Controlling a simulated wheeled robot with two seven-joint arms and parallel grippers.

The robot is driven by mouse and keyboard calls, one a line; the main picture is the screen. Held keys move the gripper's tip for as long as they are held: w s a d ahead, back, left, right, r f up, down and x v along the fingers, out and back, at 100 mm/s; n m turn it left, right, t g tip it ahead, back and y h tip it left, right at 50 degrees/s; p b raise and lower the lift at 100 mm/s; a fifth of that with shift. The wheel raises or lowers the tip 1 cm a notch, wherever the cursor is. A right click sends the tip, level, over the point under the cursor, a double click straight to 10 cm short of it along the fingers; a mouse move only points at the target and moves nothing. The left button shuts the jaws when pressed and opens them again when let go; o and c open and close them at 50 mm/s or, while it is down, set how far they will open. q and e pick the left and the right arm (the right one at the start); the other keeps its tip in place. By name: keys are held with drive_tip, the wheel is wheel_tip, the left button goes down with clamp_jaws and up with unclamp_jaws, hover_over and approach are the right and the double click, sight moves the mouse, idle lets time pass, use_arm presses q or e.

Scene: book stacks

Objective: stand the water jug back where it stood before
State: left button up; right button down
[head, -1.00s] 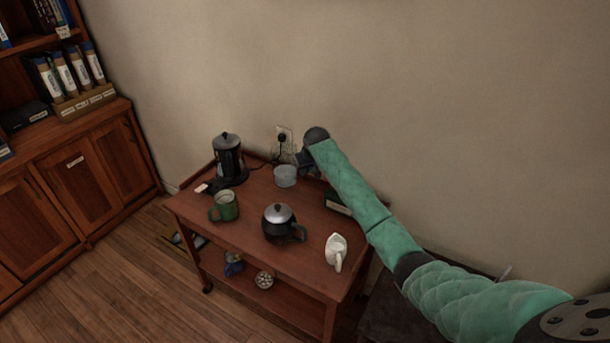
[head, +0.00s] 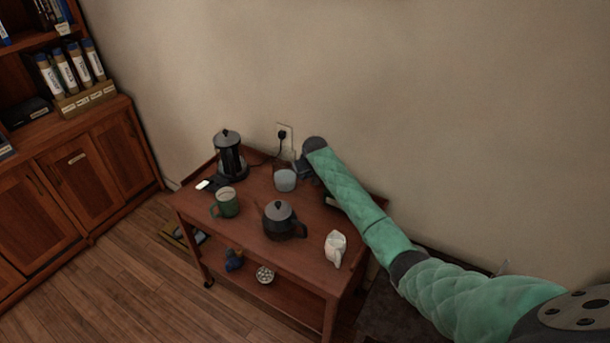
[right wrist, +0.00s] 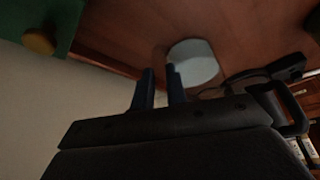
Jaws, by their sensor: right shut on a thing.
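The water jug (head: 285,180) is a clear vessel with pale water in its lower part. It looks upright at the back of the wooden trolley (head: 250,237), near the wall socket. I cannot tell whether its base touches the top. My right gripper (head: 300,173) is at its right side, partly hidden by my wrist. In the right wrist view the two dark blue fingers (right wrist: 161,88) are close together beside the jug's pale round water (right wrist: 194,62). The gripper is shut on the jug, seemingly at its handle, which is hard to make out. My left gripper is out of view.
A black kettle (head: 229,155) stands left of the jug. A green mug (head: 228,204), a dark teapot (head: 279,221) and a white creamer (head: 335,247) stand in front. A green box (right wrist: 40,22) is near the gripper. The wall is close behind.

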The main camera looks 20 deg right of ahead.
drive_tip(key=c, duration=1.4)
unclamp_jaws()
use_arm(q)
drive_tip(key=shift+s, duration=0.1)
use_arm(e)
drive_tip(key=shift+r, duration=0.15)
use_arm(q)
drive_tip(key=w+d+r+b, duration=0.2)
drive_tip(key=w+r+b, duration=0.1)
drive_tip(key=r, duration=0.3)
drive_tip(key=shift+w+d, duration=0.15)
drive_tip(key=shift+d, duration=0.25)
use_arm(e)
drive_tip(key=v, duration=1.2)
